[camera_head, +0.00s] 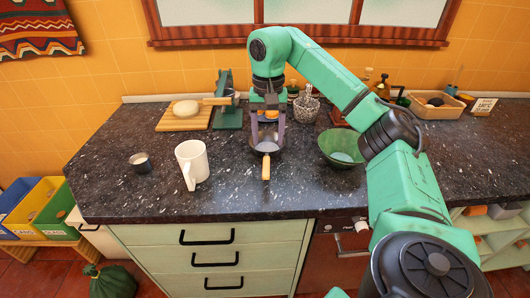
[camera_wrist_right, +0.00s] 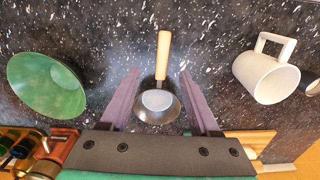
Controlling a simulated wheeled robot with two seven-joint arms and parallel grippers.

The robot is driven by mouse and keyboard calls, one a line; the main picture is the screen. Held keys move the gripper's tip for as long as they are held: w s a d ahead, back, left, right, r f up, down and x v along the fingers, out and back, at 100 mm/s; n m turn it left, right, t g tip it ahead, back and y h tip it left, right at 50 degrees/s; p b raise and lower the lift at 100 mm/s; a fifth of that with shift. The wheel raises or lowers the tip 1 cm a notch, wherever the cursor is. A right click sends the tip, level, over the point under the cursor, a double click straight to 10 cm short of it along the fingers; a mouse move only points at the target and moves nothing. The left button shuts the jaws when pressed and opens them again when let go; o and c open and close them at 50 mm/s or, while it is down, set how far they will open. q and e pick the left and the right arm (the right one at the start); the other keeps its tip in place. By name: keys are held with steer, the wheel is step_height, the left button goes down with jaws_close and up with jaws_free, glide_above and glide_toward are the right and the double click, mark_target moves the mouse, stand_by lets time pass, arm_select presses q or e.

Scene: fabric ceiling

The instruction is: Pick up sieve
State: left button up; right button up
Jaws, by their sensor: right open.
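The sieve (camera_head: 266,147) lies on the dark speckled counter, its wooden handle pointing to the counter's front edge. In the right wrist view the sieve (camera_wrist_right: 158,108) shows its round bowl between my fingers and its handle reaching past the fingertips. My right gripper (camera_head: 267,138) points down over the sieve, fingers on either side of its bowl. In the right wrist view the gripper (camera_wrist_right: 160,76) is open, with a gap between each finger and the sieve. I cannot tell the exact height above the counter. My left gripper is in neither view.
A green bowl (camera_head: 341,147) stands right. The front counter is clear.

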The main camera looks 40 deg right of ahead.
mark_target(266, 167)
step_height(266, 167, down, 4)
steer(key=shift+a+r+b, duration=0.1)
steer(key=shift+b, duration=0.5)
step_height(266, 167, down, 7)
steer(key=shift+a+f+p, duration=0.1)
steer(key=shift+p, duration=0.7)
steer(key=shift+w+f, duration=0.1)
steer(key=shift+f, duration=0.05)
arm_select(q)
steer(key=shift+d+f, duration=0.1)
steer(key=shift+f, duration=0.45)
arm_select(e)
jaws_close()
